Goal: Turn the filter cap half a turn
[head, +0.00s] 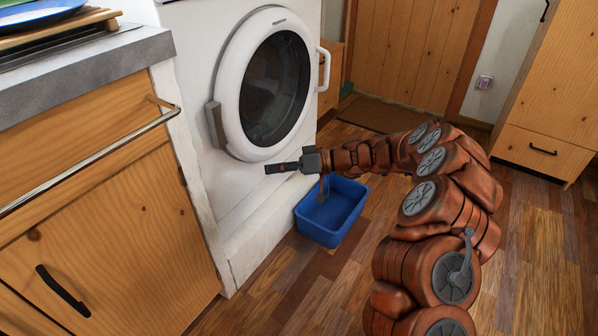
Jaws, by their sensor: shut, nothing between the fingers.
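The white washing machine (205,165) stands with its round door (232,113) closed. My gripper (268,169) is shut and empty, pointing left in front of the machine's lower front, just below the door. I cannot tell whether it touches the machine. I cannot make out the filter cap; my gripper and arm cover part of the lower front. A small grey piece hangs below my gripper, and I cannot tell what it belongs to.
A blue tub (318,233) stands on the wooden floor at the machine's foot, below my gripper. A wooden counter cabinet (110,220) with a metal rail (85,163) adjoins the machine on the left. Open floor (535,240) lies to the right, with a tall cabinet (555,95) behind.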

